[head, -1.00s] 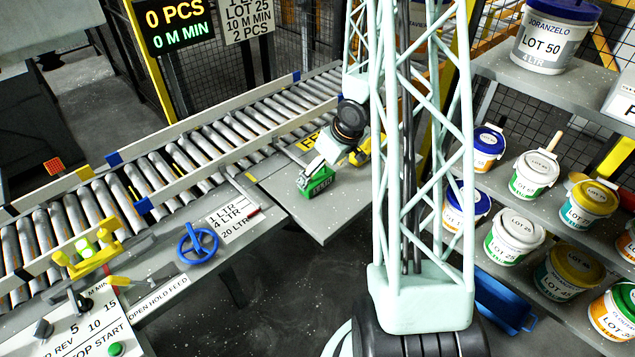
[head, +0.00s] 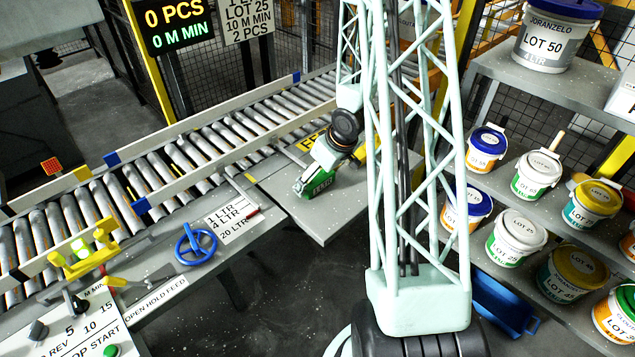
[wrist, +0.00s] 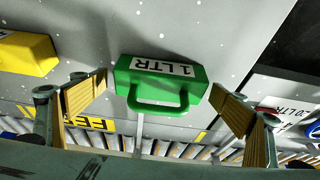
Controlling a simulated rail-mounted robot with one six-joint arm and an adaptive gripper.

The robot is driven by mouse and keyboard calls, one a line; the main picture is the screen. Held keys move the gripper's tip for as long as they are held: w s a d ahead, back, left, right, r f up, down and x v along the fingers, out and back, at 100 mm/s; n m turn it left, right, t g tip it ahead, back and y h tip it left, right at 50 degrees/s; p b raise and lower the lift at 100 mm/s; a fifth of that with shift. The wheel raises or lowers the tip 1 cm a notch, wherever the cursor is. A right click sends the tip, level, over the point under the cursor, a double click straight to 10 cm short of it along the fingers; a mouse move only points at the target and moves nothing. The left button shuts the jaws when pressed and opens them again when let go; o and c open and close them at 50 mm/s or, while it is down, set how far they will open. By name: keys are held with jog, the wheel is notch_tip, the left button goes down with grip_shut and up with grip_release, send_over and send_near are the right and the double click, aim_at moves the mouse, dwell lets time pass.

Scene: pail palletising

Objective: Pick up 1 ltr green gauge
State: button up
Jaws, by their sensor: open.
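The green gauge (wrist: 162,82) is a block marked 1 LTR with a loop handle. In the wrist view it lies on the grey table between the two fingers of my gripper (wrist: 160,95).
A yellow block (wrist: 25,53) lies left of the gauge in the wrist view. The roller conveyor (head: 190,150) runs behind the table (head: 340,215). Shelves with several pails (head: 515,238) stand at the right. A blue handwheel (head: 196,244) is at the left.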

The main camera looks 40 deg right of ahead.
jog(key=shift+c, duration=0.2)
jog(key=c, duration=1)
jog(key=shift+r, duration=0.1)
jog(key=shift+r+p, duration=2.55)
jog(key=shift+r, duration=2.35)
